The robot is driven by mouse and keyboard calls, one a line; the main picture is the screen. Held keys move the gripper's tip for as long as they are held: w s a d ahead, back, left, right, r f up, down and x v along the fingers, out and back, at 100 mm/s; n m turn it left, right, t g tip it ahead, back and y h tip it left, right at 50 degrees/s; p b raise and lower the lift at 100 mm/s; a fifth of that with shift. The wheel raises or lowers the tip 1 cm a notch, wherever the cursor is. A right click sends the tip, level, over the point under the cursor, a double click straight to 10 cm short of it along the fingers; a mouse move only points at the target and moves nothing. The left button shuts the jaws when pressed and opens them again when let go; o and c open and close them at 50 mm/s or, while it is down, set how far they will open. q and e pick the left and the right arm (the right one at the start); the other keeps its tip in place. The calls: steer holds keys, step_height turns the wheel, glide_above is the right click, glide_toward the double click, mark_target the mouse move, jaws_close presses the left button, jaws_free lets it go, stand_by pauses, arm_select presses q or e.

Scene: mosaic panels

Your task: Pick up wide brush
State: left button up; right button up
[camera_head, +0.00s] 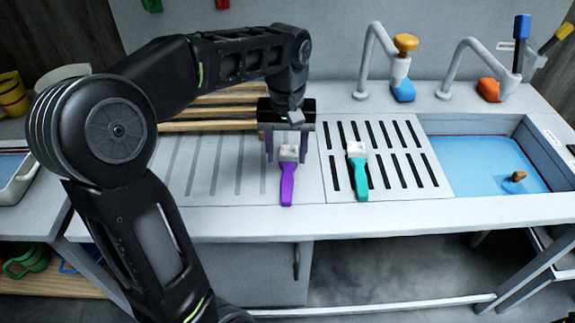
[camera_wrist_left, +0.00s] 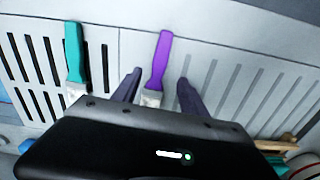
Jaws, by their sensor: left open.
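Two brushes with pale heads lie on the counter, handles toward the front edge. The purple-handled brush (camera_head: 287,186) is on the left, on the grooved drainboard. The teal-handled brush (camera_head: 361,180) is to its right, on the slotted panel. I cannot tell by size which one is the wide brush. My left gripper (camera_head: 286,155) is open at the head of the purple brush, one finger on each side. In the left wrist view the purple handle (camera_wrist_left: 160,60) shows between the two fingers, and the teal brush (camera_wrist_left: 75,55) lies outside them. My right gripper is not in view.
A sink basin with blue water (camera_head: 475,163) is at the right, with a small object in it. Two grey taps (camera_head: 366,60) stand behind. Wooden slats (camera_head: 210,112) lie behind the drainboard. The counter's front strip is clear.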

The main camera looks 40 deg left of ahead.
mark_target(287, 181)
arm_select(q)
steer(key=shift+s+d+r, duration=0.1)
steer(key=shift+s, duration=0.05)
steer(key=shift+f, duration=1.4)
step_height(287, 181, down, 5)
steer(key=shift+f+p, duration=0.1)
steer(key=shift+p, duration=0.35)
steer(key=shift+c, duration=0.3)
jaws_close()
